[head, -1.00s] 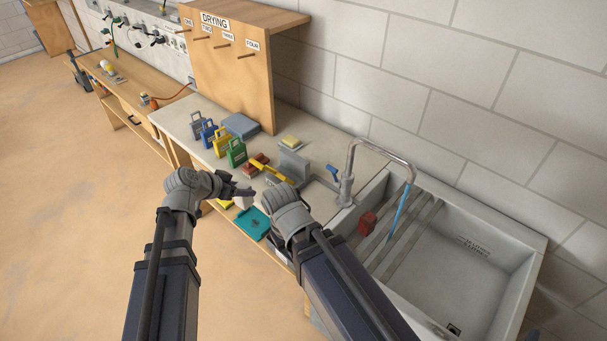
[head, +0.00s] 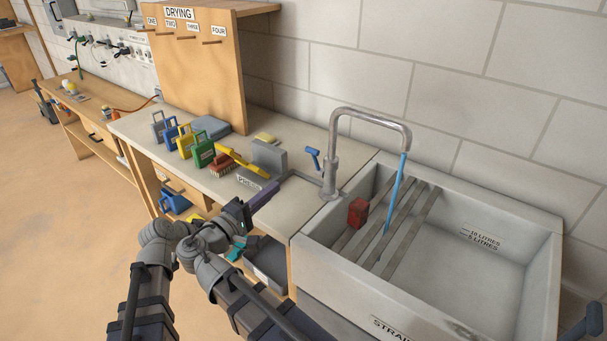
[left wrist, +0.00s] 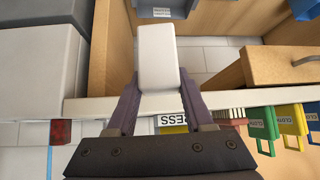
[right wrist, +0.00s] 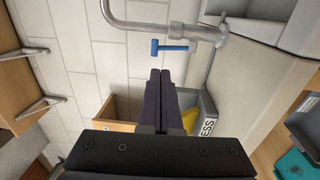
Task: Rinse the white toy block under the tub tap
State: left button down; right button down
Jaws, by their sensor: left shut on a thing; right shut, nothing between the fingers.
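The white toy block (left wrist: 156,50) is gripped between the fingers of my left gripper (left wrist: 158,88) in the left wrist view. In the head view the block and the left fingers are hidden behind my arms. My right gripper (head: 262,196) is shut and empty over the counter's front edge, left of the tap (head: 331,165). Its closed fingers also show in the right wrist view (right wrist: 160,88). The tap's blue lever (head: 314,158) is at its left; it also shows in the right wrist view (right wrist: 168,47). A blue stream (head: 396,195) runs from the spout into the tub (head: 540,245).
A red block (head: 357,211) is in the tub by several slats (head: 408,228). The counter (head: 290,212) holds a grey press (head: 268,157), a red brush (head: 222,163) and several coloured cases (head: 203,150). A drying board (head: 200,70) stands behind. An open drawer (left wrist: 285,66) shows beneath.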

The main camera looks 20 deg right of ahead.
aim_at(311, 153)
pick_arm(q)
jog(key=shift+f, duration=0.2)
jog(key=shift+r+p, duration=0.65)
pick_arm(e)
jog(key=shift+h, duration=0.3)
jog(key=x, duration=1.3)
jog(key=shift+w+d+r, duration=0.1)
jog(key=shift+w+r, duration=0.2)
jog(key=shift+w, duration=0.15)
